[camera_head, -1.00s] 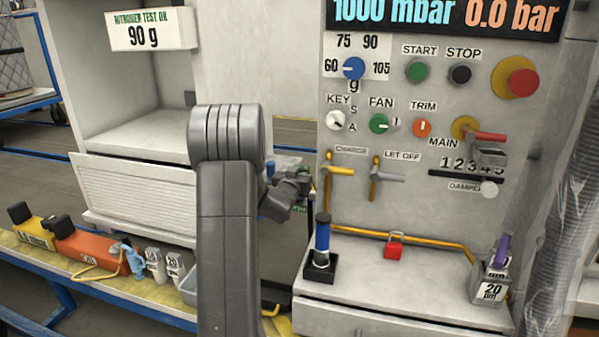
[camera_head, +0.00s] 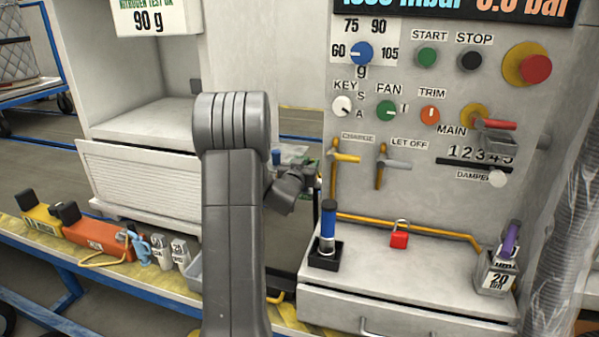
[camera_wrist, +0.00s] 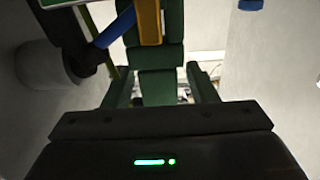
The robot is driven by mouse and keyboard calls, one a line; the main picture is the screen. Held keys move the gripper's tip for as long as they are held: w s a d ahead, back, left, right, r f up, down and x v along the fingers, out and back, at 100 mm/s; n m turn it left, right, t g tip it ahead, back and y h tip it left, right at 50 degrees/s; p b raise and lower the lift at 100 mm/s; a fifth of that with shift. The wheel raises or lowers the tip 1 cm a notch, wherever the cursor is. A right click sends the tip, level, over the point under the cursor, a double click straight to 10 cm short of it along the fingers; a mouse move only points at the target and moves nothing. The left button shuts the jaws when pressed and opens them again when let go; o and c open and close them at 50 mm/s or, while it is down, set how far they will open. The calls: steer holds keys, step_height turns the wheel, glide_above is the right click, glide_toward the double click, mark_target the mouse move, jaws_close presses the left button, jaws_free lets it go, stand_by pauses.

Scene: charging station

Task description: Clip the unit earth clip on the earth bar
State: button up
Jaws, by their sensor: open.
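My gripper (camera_head: 306,178) is mostly hidden behind my arm in the head view, by the left edge of the control panel. In the wrist view its dark fingers (camera_wrist: 161,84) stand apart, with a dark green block and a yellow-orange piece (camera_wrist: 149,22) beyond them. I cannot tell whether these touch the fingers. No part is clearly marked as the unit earth clip or the earth bar. A light blue clip-like piece (camera_head: 139,248) sits beside the orange unit (camera_head: 98,236) with a yellow cable. A yellow rail (camera_head: 440,232) runs along the panel's foot.
The middle of the shelf is largely clear.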

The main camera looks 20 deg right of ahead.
steer(key=v, duration=1.3)
steer(key=x, duration=1.3)
steer(key=shift+w+d, duration=0.2)
steer(key=shift+w, duration=0.05)
steer(key=shift+r, duration=0.3)
steer(key=shift+r, duration=0.1)
